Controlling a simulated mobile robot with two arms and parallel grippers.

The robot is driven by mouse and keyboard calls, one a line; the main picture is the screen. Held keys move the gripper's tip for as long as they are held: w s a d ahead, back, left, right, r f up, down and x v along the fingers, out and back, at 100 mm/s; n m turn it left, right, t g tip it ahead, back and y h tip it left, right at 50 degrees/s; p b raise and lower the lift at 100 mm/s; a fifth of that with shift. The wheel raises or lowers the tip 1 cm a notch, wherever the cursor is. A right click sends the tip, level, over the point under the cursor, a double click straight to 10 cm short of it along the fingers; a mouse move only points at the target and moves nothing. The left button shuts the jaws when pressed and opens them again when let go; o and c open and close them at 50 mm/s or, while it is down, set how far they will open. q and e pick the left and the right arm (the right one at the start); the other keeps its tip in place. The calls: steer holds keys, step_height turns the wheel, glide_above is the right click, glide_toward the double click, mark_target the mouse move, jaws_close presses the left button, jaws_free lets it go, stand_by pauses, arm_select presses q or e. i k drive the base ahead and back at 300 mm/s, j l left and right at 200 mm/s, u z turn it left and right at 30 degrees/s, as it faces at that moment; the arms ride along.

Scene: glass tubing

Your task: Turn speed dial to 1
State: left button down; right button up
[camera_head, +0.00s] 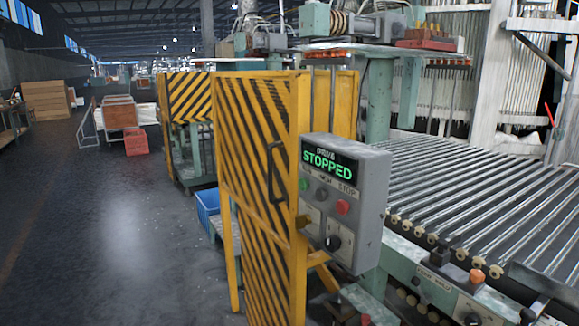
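A grey control box (372,215) stands in the middle, beside the yellow-and-black striped guard. Its display (328,163) reads "STOPPED" in green. Below the display are a green button (304,184), a dark button (321,194) and a red button (343,207). A black round knob (333,242) sits on a plate on the lower part of the box; its scale marks are too small to read, so I cannot tell its setting. Another black knob (473,319) is on a lower panel at the bottom right. Neither of my grippers is in view.
A striped guard door (250,160) with a black handle stands left of the box. A roller conveyor (480,200) fills the right. An orange button (477,275) sits by its front edge. A blue crate (208,203) is behind the guard. The floor (110,250) at left is open.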

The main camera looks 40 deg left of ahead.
mark_target(332, 244)
steer(key=k+u, duration=0.1)
steer(key=u, duration=0.25)
steer(key=j+u, duration=0.1)
steer(key=u, duration=0.25)
steer(key=k+j+u, duration=0.1)
steer(key=u, duration=0.2)
